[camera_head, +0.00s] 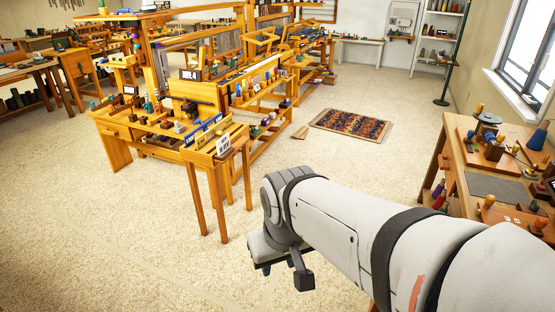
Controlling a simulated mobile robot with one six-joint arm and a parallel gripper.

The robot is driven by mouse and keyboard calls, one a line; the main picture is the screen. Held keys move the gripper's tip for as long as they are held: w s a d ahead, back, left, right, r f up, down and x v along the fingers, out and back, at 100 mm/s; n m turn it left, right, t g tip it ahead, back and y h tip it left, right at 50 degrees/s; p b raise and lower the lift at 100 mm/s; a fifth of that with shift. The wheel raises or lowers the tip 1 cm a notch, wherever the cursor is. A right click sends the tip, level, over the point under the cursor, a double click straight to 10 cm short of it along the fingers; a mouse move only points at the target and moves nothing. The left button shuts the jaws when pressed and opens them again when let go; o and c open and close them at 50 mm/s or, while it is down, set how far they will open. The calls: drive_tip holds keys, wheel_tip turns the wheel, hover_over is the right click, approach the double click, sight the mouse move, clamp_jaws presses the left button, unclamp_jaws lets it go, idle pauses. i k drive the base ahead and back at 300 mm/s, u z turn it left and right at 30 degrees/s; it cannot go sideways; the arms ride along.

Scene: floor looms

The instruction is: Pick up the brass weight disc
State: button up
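I cannot make out a brass weight disc for certain; objects on the benches are too small to tell. The wooden bench with small tools and parts (155,124) stands left of centre, attached to a floor loom. The right-hand wooden bench (530,135) holds a dark round stand (488,119) and several small items. My gripper (283,274) hangs over bare floor at lower centre, away from both benches. Its dark fingertips are apart and nothing shows between them.
A patterned rug (350,124) lies on the pale floor (90,230) beyond my arm. Large wooden looms (262,85) fill the back left. A shelf unit (438,35) and a green pole (455,60) stand at the back right. Floor at left front is clear.

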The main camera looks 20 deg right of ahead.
sight(532, 172)
drive_tip(key=z, duration=0.35)
drive_tip(key=k, duration=1.1)
drive_tip(key=z, duration=0.25)
drive_tip(key=i, duration=1.5)
drive_tip(key=z, duration=0.85)
